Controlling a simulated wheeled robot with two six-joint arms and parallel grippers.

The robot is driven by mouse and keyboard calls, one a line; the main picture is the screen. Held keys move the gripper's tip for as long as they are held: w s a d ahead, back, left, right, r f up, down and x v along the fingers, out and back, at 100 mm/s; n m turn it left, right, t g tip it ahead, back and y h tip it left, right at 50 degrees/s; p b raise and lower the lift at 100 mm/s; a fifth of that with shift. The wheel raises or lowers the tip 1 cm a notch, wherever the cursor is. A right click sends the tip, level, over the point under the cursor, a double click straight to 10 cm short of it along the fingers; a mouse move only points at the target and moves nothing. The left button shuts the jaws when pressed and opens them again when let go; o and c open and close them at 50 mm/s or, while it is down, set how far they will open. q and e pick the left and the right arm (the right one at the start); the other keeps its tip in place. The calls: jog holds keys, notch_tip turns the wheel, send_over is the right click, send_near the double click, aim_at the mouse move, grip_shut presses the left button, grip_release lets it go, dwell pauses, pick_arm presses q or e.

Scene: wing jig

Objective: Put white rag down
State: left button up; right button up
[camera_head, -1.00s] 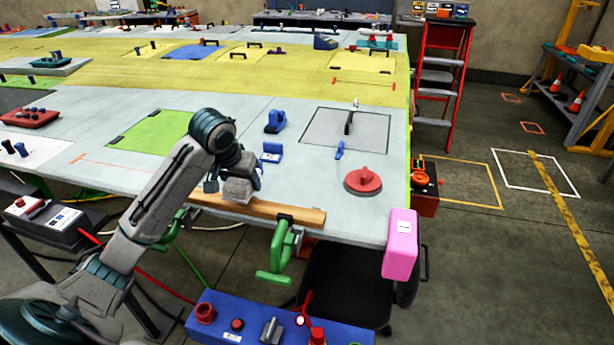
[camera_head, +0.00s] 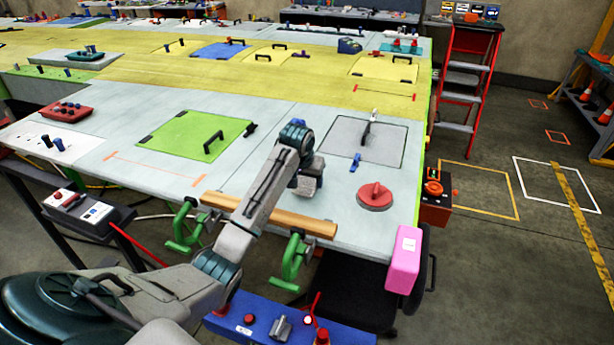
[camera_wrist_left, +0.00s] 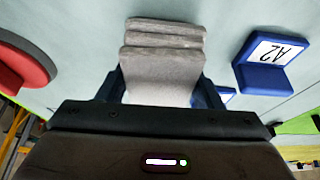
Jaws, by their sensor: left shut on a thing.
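The white rag (camera_wrist_left: 165,72), a folded greyish-white stack of several layers, sits between the fingers of my left gripper (camera_wrist_left: 162,92) in the left wrist view. The gripper is shut on it. In the head view my left gripper (camera_head: 308,182) is over the pale wing panel (camera_head: 335,210), behind the wooden strip at its front edge. There the rag is hidden by my arm. I cannot tell whether the rag touches the panel. My right gripper is not in view.
A blue holder marked A2 (camera_wrist_left: 270,75) stands beside the rag in the wrist view. A red disc with a knob (camera_head: 375,195) lies to the gripper's right. A wooden strip (camera_head: 285,217) and green clamps (camera_head: 297,256) line the front edge. A green panel (camera_head: 195,137) is left.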

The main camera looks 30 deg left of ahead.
pick_arm(q)
jog(key=shift+f, duration=0.55)
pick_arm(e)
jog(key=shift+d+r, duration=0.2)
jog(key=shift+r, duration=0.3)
pick_arm(q)
jog(key=shift+f, duration=0.1)
jog(key=shift+f, duration=0.2)
jog(key=o, duration=0.7)
jog(key=shift+s, duration=0.1)
jog(key=shift+c, duration=0.2)
jog(key=shift+o, duration=1.1)
jog(key=shift+s+a+f, duration=0.1)
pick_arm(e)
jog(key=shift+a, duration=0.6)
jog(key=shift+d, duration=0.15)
